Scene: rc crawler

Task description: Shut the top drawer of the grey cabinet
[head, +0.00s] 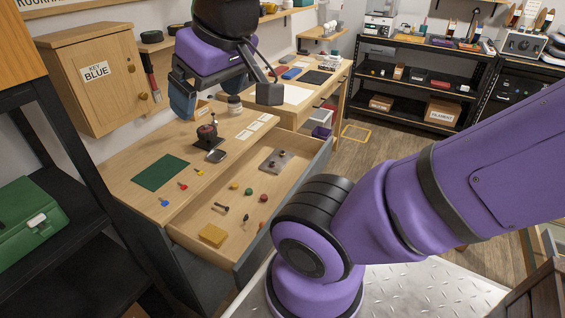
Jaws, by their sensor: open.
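The grey cabinet (190,264) stands in the middle left of the head view, with a light wooden top. Its top drawer (198,212) is pulled well out toward my base and shows its wooden inside. The drawer holds a yellow block (212,235), a grey plate (276,160) and several small coloured pieces. My purple arm crosses in front and hides part of the drawer's front. My gripper (227,103) is above the back of the cabinet top, fingers spread wide, empty. It is apart from the drawer.
On the cabinet top lie a green mat (160,173), a small dark red object (207,132), a jar (235,106) and small coloured pieces. A wooden wall box marked KEY BLUE (95,72) hangs at the left. A wooden desk (325,82) and black shelves (415,77) stand behind.

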